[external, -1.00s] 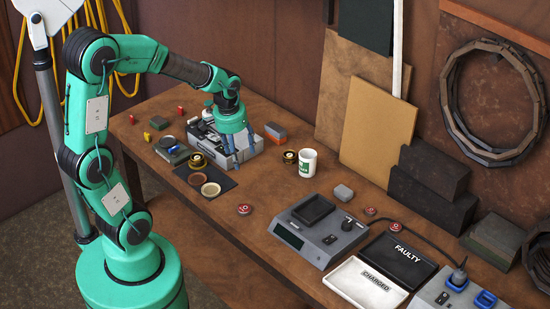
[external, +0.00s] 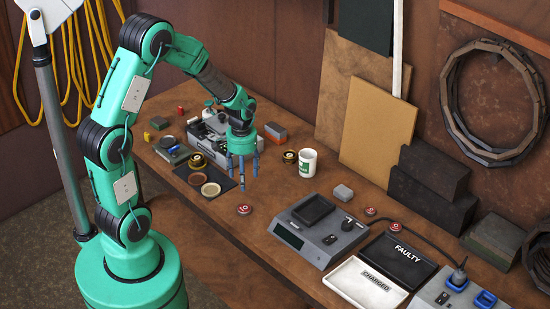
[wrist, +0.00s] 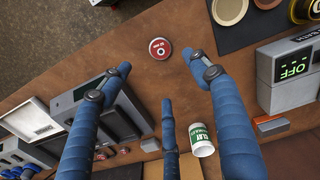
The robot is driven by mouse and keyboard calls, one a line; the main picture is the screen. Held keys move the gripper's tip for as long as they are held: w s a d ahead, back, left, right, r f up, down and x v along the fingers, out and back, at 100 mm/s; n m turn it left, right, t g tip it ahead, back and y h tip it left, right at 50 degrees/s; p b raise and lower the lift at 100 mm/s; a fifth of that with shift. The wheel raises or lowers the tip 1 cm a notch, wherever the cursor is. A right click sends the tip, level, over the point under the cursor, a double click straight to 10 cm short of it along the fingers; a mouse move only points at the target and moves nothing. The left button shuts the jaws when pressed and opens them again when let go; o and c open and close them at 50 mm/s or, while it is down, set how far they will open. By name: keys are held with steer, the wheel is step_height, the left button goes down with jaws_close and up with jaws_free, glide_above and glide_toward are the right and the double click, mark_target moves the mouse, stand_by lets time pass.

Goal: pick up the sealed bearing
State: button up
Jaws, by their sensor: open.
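A small round red piece with a pale printed centre, which looks like the sealed bearing (external: 244,209), lies flat on the bare brown bench near its front edge. It also shows in the wrist view (wrist: 160,48), top middle, between and beyond my spread fingers. My gripper (external: 243,184) hangs above the bench, behind the red piece in the external view, apart from it. Its blue fingers (wrist: 160,85) are open with nothing between them. Two similar red discs (external: 370,211) (external: 392,226) lie farther right by the grey charger, so I cannot be certain which is meant.
A grey device with a green OFF display (wrist: 298,70) stands beside a dark mat (external: 223,182) holding round discs. The grey charger (external: 298,246) is to the right. Bench around the red piece is clear.

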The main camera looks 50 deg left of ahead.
steer(key=shift+f, duration=0.15)
steer(key=b, duration=0.1)
glide_above(245, 208)
steer(key=shift+f, duration=4.1)
steer(key=shift+f, duration=0.15)
steer(key=shift+a+f+b, duration=0.1)
steer(key=shift+f+b, duration=0.4)
steer(key=shift+f, duration=2)
steer(key=c, duration=1.3)
steer(key=shift+r, duration=0.2)
